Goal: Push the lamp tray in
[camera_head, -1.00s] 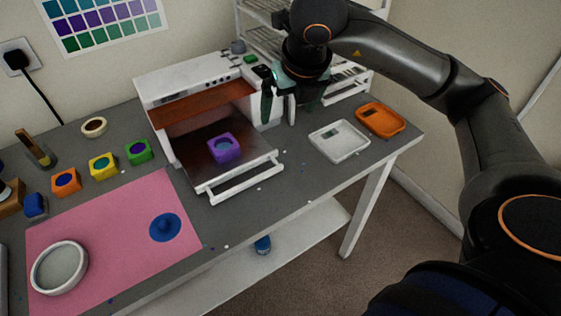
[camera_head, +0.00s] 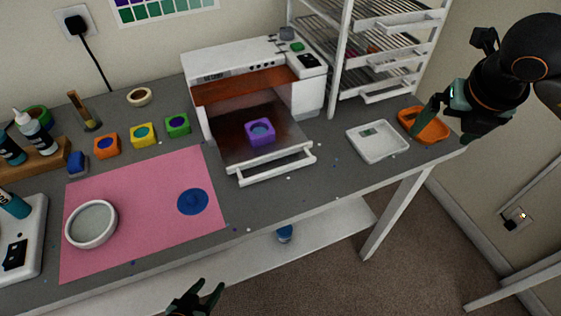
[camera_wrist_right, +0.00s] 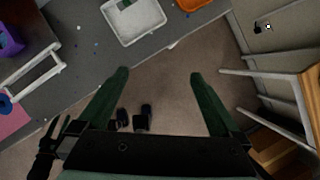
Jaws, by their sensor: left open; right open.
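The white lamp box (camera_head: 229,66) stands at the back of the table. Its tray (camera_head: 236,150) is pulled out at the front, with a white bar handle (camera_head: 277,169) along its front edge. A purple mould (camera_head: 260,133) with a blue-grey filling sits on the tray. In the right wrist view the handle (camera_wrist_right: 34,78) shows at the left edge. My right gripper (camera_head: 446,124) is open and empty, in front of the orange tray, well to the right of the lamp tray. My left gripper (camera_head: 206,290) is open at the bottom edge, in front of the table.
A white scale-like tray (camera_head: 377,142) and an orange tray (camera_head: 426,127) lie right of the lamp box. A white rack (camera_head: 385,50) stands behind them. A pink mat (camera_head: 140,215) with a round white dish (camera_head: 91,224) lies at left. Several coloured moulds stand behind it.

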